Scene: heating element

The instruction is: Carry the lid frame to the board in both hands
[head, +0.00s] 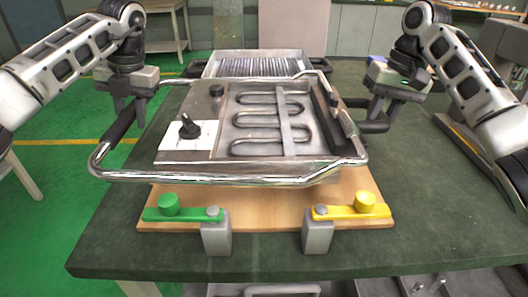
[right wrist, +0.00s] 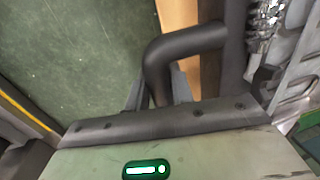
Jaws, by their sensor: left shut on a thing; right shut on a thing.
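The lid frame (head: 205,178) is a chrome tube frame with black side handles, in the middle of the head view. A metal panel with a looped heating element (head: 270,120) and a black knob (head: 189,127) show within its outline. The wooden board (head: 265,207) lies on the table below, its front part showing and the rest hidden. My left gripper (head: 126,108) is shut on the left black handle. My right gripper (head: 374,112) is shut on the right black handle (right wrist: 185,48), which also shows in the right wrist view. The gap between frame and board is hard to judge.
A green clamp (head: 180,211) and a yellow clamp (head: 350,209) sit at the board's front edge. A metal tray with a ribbed inside (head: 258,63) stands behind the frame. The green table top (head: 440,215) is clear at the right.

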